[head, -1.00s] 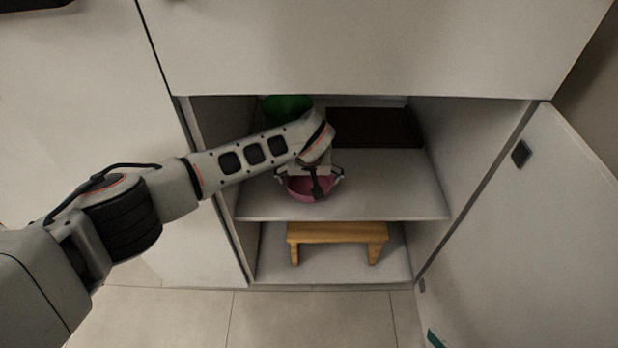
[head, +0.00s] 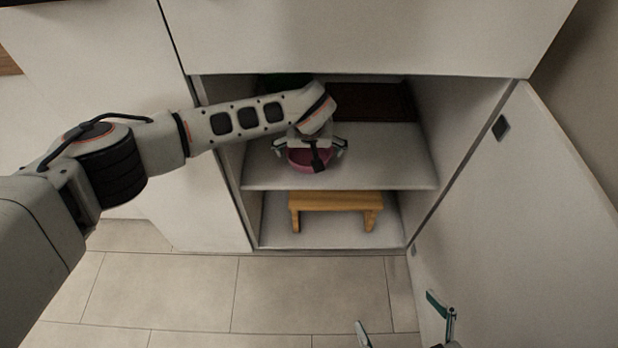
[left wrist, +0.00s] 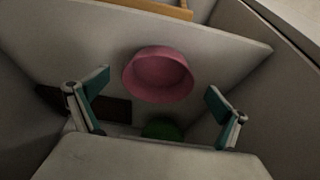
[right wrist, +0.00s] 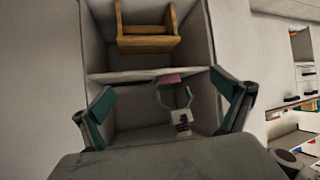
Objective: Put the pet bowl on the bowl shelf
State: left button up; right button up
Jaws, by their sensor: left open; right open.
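The pink pet bowl (head: 309,160) stands upright on the upper shelf board (head: 390,170) of an open cabinet. In the left wrist view the bowl (left wrist: 158,76) lies beyond and between the spread fingers, apart from both. My left gripper (head: 312,150) is open and empty, reaching into the cabinet above the bowl and partly hiding it. My right gripper (head: 405,325) is low at the bottom edge of the head view, open and empty. In the right wrist view it (right wrist: 165,110) faces the cabinet, with the bowl's pink edge (right wrist: 170,79) small and partly hidden. I cannot tell which board is the bowl shelf.
A wooden step stool (head: 336,201) stands in the lower compartment. A green object (left wrist: 162,129) and a dark flat tray (head: 375,102) are at the back of the upper shelf. The open door (head: 525,200) bounds the right side. The tiled floor in front is clear.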

pick_arm(q)
jog(key=s+p, duration=0.3)
jog(key=s, duration=0.6)
jog(key=shift+f, duration=0.2)
pick_arm(e)
jog(key=shift+s+d+f+n+g+h, duration=0.1)
jog(key=shift+s+d+f+h, duration=0.1)
jog(key=shift+d, duration=0.3)
jog(key=shift+s+d+f+n+g+h, duration=0.1)
jog(key=shift+s+d+f, duration=0.1)
jog(key=shift+d, duration=0.3)
jog(key=shift+s+d+f+n+g+h, duration=0.1)
jog(key=shift+d+f, duration=0.1)
jog(key=shift+d, duration=0.3)
pick_arm(q)
jog(key=shift+s, duration=0.1)
